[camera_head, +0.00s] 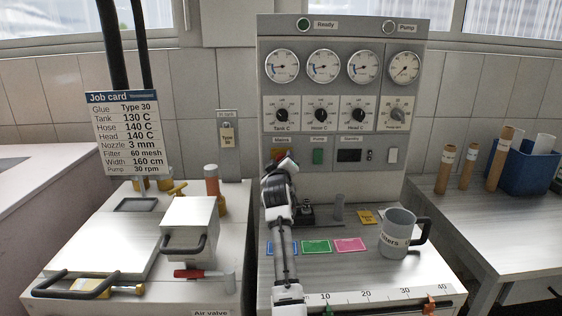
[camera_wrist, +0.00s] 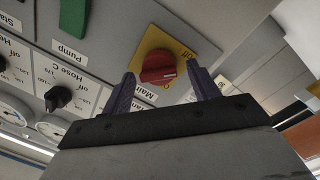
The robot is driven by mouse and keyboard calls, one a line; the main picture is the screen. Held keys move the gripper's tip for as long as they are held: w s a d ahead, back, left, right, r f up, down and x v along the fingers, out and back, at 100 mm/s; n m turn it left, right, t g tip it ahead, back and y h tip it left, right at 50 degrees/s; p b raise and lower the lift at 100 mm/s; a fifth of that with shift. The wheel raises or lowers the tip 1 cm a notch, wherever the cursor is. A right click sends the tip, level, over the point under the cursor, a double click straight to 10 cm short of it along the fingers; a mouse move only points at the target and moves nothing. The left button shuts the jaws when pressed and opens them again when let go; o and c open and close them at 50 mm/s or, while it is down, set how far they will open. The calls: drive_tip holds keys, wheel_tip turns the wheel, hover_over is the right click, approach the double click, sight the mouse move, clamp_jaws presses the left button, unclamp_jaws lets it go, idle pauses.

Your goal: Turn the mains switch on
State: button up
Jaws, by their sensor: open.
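The mains switch (camera_wrist: 158,67) is a red rotary knob on a yellow square plate, upside down in the wrist view. Its plate reads "off" on one side, and a "Mains" label sits beside it. In the head view the switch (camera_head: 281,154) shows partly, just above my arm's end. My gripper (camera_wrist: 163,82) is open, with its two dark fingers on either side of the knob in the picture. I cannot tell whether the fingers touch it. In the head view my gripper (camera_head: 284,163) is in front of the panel and its fingers are hard to make out.
The panel (camera_head: 346,28) carries several gauges and dials. A green pump switch (camera_head: 318,156) is right of the mains switch. A grey mug (camera_head: 396,236) stands on the counter at right. A job card (camera_head: 123,132) stands at left beside a lidded tank (camera_head: 100,245).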

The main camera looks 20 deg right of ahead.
drive_tip(key=shift+w, duration=0.15)
drive_tip(key=c, duration=0.9)
drive_tip(key=shift+c, duration=0.2)
drive_tip(key=shift+f+m, duration=0.1)
drive_tip(key=shift+m, duration=0.2)
drive_tip(key=shift+d+r+m+y, duration=0.1)
drive_tip(key=shift+m+y, duration=0.2)
drive_tip(key=shift+m, duration=2.4)
drive_tip(key=shift+d+r+m+y, duration=0.1)
drive_tip(key=shift+m+y, duration=0.2)
drive_tip(key=shift+m, duration=2.4)
drive_tip(key=shift+d+m+y, duration=0.1)
drive_tip(key=shift+m+y, duration=0.2)
drive_tip(key=shift+m, duration=2.4)
